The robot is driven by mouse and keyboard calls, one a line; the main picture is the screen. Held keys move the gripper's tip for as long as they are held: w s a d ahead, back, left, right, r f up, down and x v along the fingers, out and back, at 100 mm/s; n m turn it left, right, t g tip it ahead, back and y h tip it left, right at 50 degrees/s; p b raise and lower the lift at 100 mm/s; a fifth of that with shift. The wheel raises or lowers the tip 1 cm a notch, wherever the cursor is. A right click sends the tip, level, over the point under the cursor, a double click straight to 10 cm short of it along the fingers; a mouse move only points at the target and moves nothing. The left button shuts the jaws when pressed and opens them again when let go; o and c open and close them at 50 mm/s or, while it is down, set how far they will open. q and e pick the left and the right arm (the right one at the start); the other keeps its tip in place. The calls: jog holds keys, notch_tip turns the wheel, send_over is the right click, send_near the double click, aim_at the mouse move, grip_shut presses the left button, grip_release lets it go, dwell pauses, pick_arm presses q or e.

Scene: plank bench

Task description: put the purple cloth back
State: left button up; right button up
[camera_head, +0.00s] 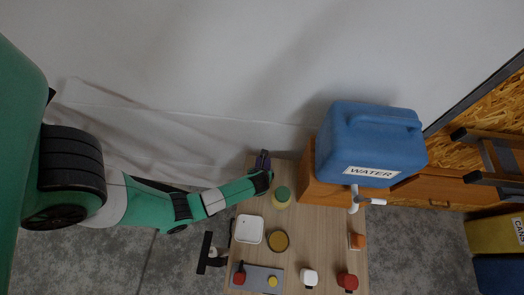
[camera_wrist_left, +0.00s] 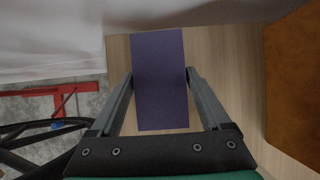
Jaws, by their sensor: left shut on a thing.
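The purple cloth (camera_wrist_left: 158,85) shows in the left wrist view as a flat, upright rectangle between the two fingers of my left gripper (camera_wrist_left: 159,80), over the plank bench (camera_wrist_left: 222,60). My left gripper is shut on the cloth. In the head view the gripper (camera_head: 262,165) is at the bench's far left corner, and only a small dark purple bit of the cloth (camera_head: 263,155) shows there. I cannot tell from these views whether the cloth touches the bench. My right gripper is not in view.
A blue water container (camera_head: 370,140) stands on a brown wooden box (camera_head: 312,185) to the right. A pale wall sheet (camera_head: 200,110) lies behind.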

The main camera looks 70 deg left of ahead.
pick_arm(q)
jog(key=shift+f, duration=0.1)
jog(key=shift+f, duration=0.1)
jog(key=o, duration=1.2)
jog(key=shift+f, duration=0.1)
jog(key=shift+f+b, duration=0.15)
jog(key=shift+b, duration=0.25)
jog(key=p+v, duration=0.3)
jog(key=v, duration=0.9)
jog(key=shift+a, duration=0.15)
jog(key=shift+s, duration=0.1)
